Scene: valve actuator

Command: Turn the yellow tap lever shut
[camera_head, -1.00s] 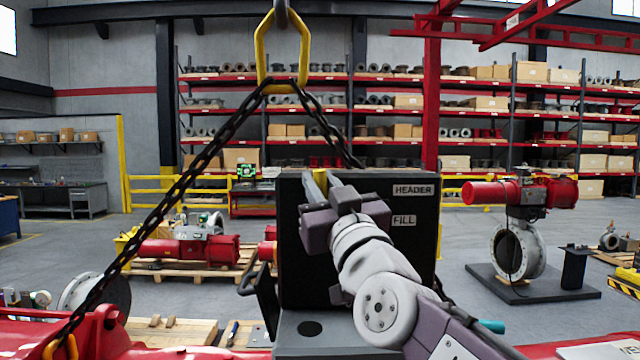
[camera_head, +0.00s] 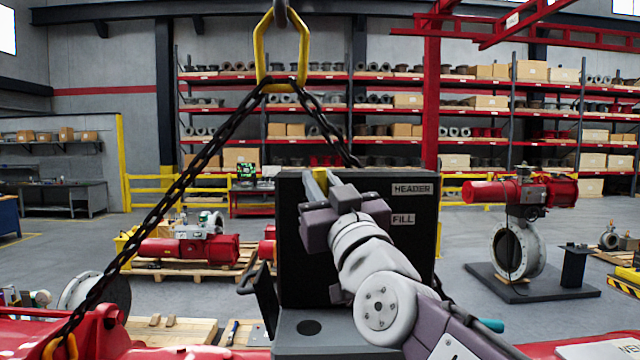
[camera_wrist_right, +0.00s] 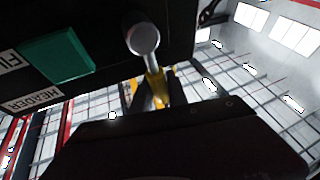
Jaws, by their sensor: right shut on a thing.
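The yellow tap lever (camera_head: 321,175) shows as a small patch at the top of the black panel (camera_head: 405,250) in the camera_head view. My right gripper (camera_head: 318,184) is up against it, and my wrist and forearm cover much of the panel. In the right wrist view the yellow lever (camera_wrist_right: 158,86) lies between the two dark fingers of my right gripper (camera_wrist_right: 157,95), which is shut on it. A round grey metal end (camera_wrist_right: 142,38) of the tap shows just above the lever. The lever's far end is hidden. My left gripper is out of view.
The panel bears HEADER (camera_head: 412,189) and FILL (camera_head: 404,220) labels. A black chain (camera_head: 180,200) hangs from a yellow link (camera_head: 283,50) left of the panel. A teal block (camera_wrist_right: 57,53) is on the panel's face in the wrist view. Red equipment (camera_head: 80,335) stands at lower left.

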